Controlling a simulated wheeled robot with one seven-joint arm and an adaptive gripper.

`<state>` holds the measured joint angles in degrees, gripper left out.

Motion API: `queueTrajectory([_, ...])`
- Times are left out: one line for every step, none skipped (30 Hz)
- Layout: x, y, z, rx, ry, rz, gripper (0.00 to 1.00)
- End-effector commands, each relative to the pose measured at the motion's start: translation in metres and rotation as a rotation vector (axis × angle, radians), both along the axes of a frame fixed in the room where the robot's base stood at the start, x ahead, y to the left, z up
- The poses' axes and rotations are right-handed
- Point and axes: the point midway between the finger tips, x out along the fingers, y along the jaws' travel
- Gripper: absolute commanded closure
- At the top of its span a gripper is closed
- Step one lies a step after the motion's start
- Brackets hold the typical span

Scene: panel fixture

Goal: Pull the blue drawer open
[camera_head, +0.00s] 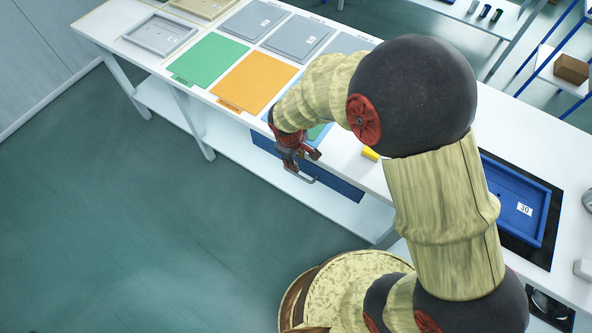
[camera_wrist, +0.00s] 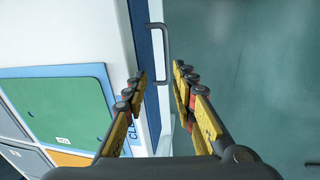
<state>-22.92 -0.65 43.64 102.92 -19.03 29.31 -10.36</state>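The blue drawer (camera_head: 345,187) sits under the front edge of the white table and looks shut. Its blue front also shows edge-on in the wrist view (camera_wrist: 142,35). A grey bar handle (camera_wrist: 166,50) stands out from the drawer front; it also shows in the head view (camera_head: 300,176). My gripper (camera_head: 293,165) is at the drawer front beside the handle. In the wrist view my gripper (camera_wrist: 161,72) is open, with one finger on each side of the handle's near end. I cannot tell whether either finger touches the handle. My arm hides part of the drawer in the head view.
On the table are a green panel (camera_head: 207,60), an orange panel (camera_head: 254,82), grey panels (camera_head: 297,38), a yellow block (camera_head: 370,153) and a blue tray (camera_head: 543,222) marked 30. A round wooden-looking top (camera_head: 335,285) stands near the front. The floor before the drawer is clear.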

Motion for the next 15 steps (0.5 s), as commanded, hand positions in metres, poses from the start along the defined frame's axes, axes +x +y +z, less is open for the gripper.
queueTrajectory([-0.001,0.005,-0.012,-0.007,0.011,0.023,0.73])
queueTrajectory([-0.001,0.006,-0.017,-0.009,0.014,0.035,0.73])
queueTrajectory([-0.001,0.008,-0.022,-0.012,0.015,0.044,0.73])
queueTrajectory([-0.001,0.009,-0.025,-0.013,0.018,0.050,0.73])
queueTrajectory([-0.002,0.010,-0.027,-0.014,0.020,0.054,0.73])
queueTrajectory([-0.002,0.010,-0.030,-0.015,0.021,0.055,0.73])
queueTrajectory([-0.002,0.010,-0.032,-0.015,0.021,0.056,0.73])
queueTrajectory([-0.002,0.009,-0.034,-0.016,0.022,0.056,0.73])
queueTrajectory([-0.001,0.009,-0.037,-0.015,0.021,0.055,0.73])
queueTrajectory([-0.001,0.008,-0.040,-0.015,0.020,0.054,0.73])
queueTrajectory([0.000,0.008,-0.043,-0.015,0.020,0.054,0.73])
queueTrajectory([0.001,0.008,-0.048,-0.014,0.020,0.054,0.73])
queueTrajectory([0.001,0.007,-0.052,-0.014,0.020,0.054,0.73])
queueTrajectory([0.002,0.006,-0.057,-0.015,0.020,0.053,0.73])
queueTrajectory([0.003,0.005,-0.063,-0.016,0.021,0.054,0.73])
